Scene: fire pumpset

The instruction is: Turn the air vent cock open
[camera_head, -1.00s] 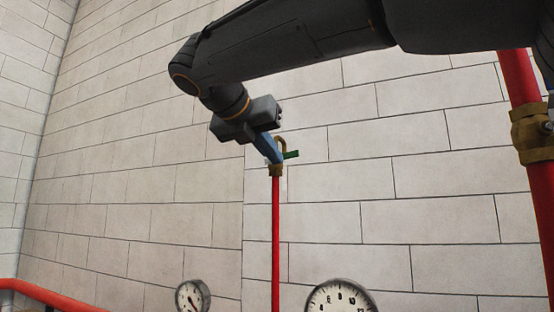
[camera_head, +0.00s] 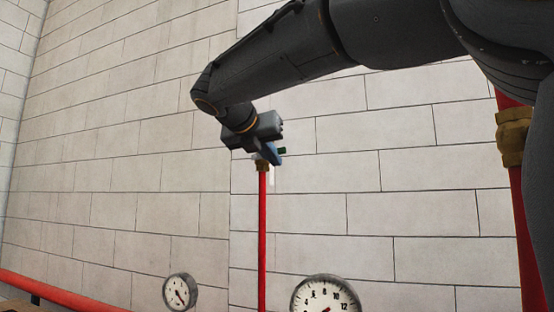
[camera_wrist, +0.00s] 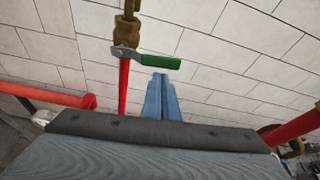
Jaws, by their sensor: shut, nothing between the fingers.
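The air vent cock is a brass valve (camera_head: 262,166) on top of a thin red upright pipe (camera_head: 263,235). In the wrist view its brass body (camera_wrist: 125,32) is at the upper left. Its green lever (camera_wrist: 162,61) sticks out to the right, roughly crosswise to the pipe. In the head view only the lever's green end (camera_head: 282,150) shows beside my gripper (camera_head: 274,156), which hides much of the cock. In the wrist view my blue fingers (camera_wrist: 160,76) are shut and empty, their tips just below the lever's outer part. Whether they touch it I cannot tell.
Two round gauges, a small one (camera_head: 180,292) and a larger one (camera_head: 325,296), are below the cock. A thick red pipe with a brass fitting (camera_head: 514,136) stands at the right. A red pipe (camera_head: 60,294) runs at the lower left. A block wall is behind.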

